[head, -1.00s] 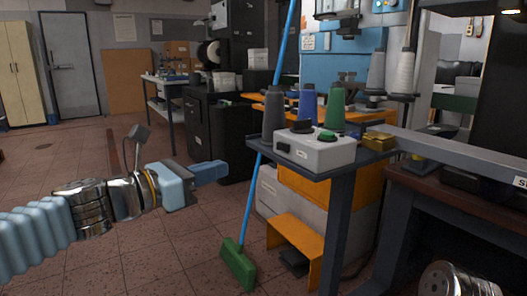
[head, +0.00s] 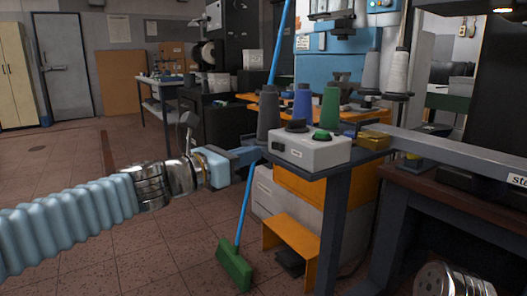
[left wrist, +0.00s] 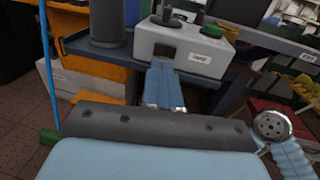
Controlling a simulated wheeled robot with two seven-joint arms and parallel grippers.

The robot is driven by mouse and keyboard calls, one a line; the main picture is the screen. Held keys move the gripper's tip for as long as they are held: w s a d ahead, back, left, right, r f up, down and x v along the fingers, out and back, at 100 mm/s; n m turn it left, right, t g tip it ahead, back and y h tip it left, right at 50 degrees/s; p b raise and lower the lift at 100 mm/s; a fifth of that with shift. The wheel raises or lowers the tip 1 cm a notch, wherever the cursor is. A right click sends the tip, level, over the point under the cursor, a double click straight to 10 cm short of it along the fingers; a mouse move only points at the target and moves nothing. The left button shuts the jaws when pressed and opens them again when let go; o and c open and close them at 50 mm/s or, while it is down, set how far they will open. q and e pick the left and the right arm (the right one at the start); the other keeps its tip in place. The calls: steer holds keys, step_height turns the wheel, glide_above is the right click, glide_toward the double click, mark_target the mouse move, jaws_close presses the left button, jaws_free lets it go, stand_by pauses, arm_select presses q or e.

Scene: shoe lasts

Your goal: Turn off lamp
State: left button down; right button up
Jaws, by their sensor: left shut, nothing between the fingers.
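A white control box (head: 316,152) sits on the corner of a dark blue-grey shelf. A glowing lamp (head: 503,10) shows at the top right edge of the head view. My left gripper (head: 258,153) is shut and empty, just left of the box and pointing at it. In the left wrist view its fingers (left wrist: 163,82) point at the front of the box (left wrist: 190,47); I cannot tell if they touch. My right gripper is out of view.
Grey, blue and green thread cones (head: 268,112) stand behind the box. A broom with a blue pole (head: 244,200) leans beside the shelf, close to my left gripper. An orange stand (head: 291,234) is below. The floor at left is clear.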

mark_target(274, 145)
arm_select(q)
steer(key=shift+x, duration=2.1)
steer(key=m+g+h+p, duration=0.1)
steer(key=p, duration=0.1)
steer(key=w+r+m+g+p, duration=0.1)
steer(key=p, duration=0.1)
steer(key=shift+h, duration=0.4)
steer(key=shift+w+f+m+g+h+p, duration=0.2)
steer(key=shift+m+g+h+p, duration=0.2)
steer(key=shift+g+p, duration=0.3)
steer(key=shift+s+f, duration=0.1)
steer(key=shift+s, duration=0.05)
